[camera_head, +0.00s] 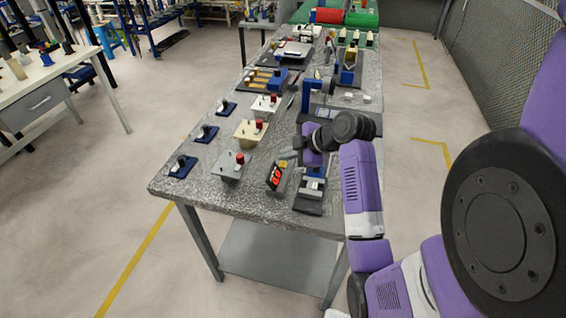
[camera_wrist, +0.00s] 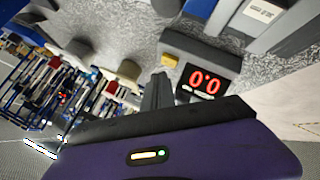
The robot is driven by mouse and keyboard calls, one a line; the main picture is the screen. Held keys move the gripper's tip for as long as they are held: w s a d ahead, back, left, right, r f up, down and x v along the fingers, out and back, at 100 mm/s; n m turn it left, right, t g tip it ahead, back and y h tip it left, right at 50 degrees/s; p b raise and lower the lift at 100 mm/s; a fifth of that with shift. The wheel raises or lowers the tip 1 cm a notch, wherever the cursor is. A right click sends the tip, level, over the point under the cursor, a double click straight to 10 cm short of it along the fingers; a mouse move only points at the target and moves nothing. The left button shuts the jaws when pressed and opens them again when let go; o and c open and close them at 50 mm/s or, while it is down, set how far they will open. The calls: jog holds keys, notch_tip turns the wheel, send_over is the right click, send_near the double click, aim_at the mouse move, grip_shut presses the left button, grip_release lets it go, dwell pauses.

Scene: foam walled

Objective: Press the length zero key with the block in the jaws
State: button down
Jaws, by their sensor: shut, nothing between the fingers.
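A dark grey display unit with red digits (camera_wrist: 203,81) reading 0'0 is in the wrist view, just right of my fingertips. A yellow key (camera_wrist: 169,61) is on the same unit, at its left end; I cannot read a label on it. The unit also shows on the table in the head view (camera_head: 275,177). My gripper (camera_wrist: 158,78) is shut, with its dark fingers together and no block visible between them. Its tips appear close to the key, but I cannot tell whether they touch. In the head view my arm partly hides the fingers.
A grey and blue fixture (camera_head: 311,188) stands right of the display. Small boxes with red knobs (camera_head: 232,165) and dark blue pads (camera_head: 180,166) stand to the left on the speckled table (camera_head: 210,190). More fixtures fill the far end. The near left corner is clear.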

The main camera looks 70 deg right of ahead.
aim_at(286, 165)
notch_tip(286, 165, up, 5)
jog(key=p, duration=0.4)
dwell(1.1)
